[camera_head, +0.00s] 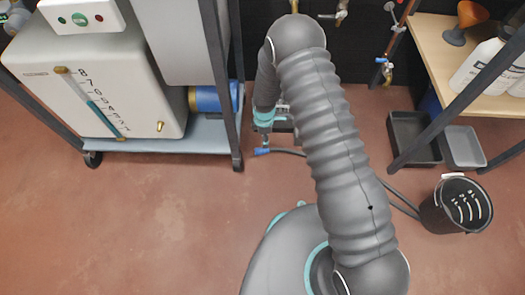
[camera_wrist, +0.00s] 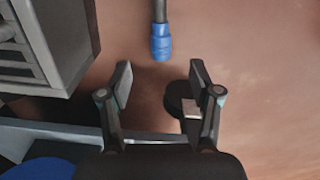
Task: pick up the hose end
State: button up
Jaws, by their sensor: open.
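The hose end is a blue fitting (camera_wrist: 161,43) on a dark hose, at the top centre of the wrist view. In the head view the blue hose end (camera_head: 262,151) lies on the floor beside the blue cart. My gripper (camera_wrist: 158,85) is open and empty, its two fingers apart. The hose end is ahead of the fingertips, roughly in line with the gap between them, and not between them. In the head view my gripper (camera_head: 266,146) is close to the hose end, partly hidden by my arm. The hose (camera_head: 290,152) runs right behind my arm.
The cart (camera_head: 190,142) with a white tank (camera_head: 95,80) stands close at the left. A black bucket (camera_head: 455,205) stands on the right, with dark and grey trays (camera_head: 464,147) behind it by a shelf. The front-left floor is clear.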

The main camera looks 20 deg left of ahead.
aim_at(262, 151)
jog(key=f, duration=1)
jog(key=shift+s+a+f, duration=0.1)
jog(key=shift+s+a, duration=0.05)
jog(key=shift+a, duration=0.05)
grip_shut()
